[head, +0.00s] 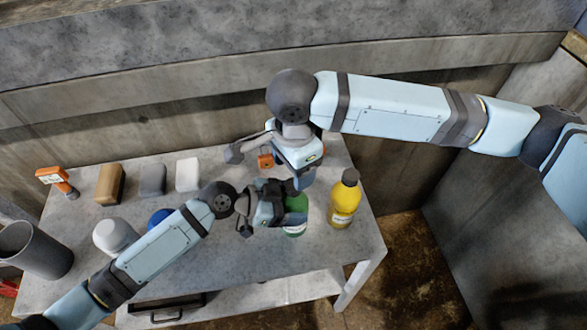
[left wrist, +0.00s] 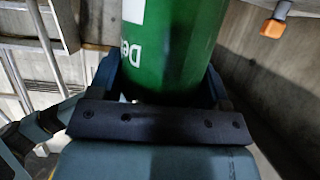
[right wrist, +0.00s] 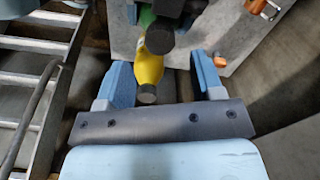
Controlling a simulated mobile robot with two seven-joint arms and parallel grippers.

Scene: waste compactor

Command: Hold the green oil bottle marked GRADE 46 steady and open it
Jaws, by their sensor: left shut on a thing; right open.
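The green bottle (head: 297,218) stands on the table in the head view, mostly hidden by my left gripper (head: 280,204). In the left wrist view the green bottle (left wrist: 175,45) fills the space between the fingers, with part of a white label and letters showing. My left gripper is shut on its body. The GRADE 46 marking is not readable. My right gripper (head: 306,180) is above and behind the bottle. In the right wrist view its two blue fingers (right wrist: 163,72) are apart, with nothing held between them. The green bottle's cap cannot be made out clearly.
A yellow bottle (head: 345,200) with a dark cap stands close to the right, near the table (head: 300,262) edge. A blue object (head: 160,217), white round container (head: 113,236), several blocks and an orange tool (head: 55,177) are on the left. A concrete wall rises behind.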

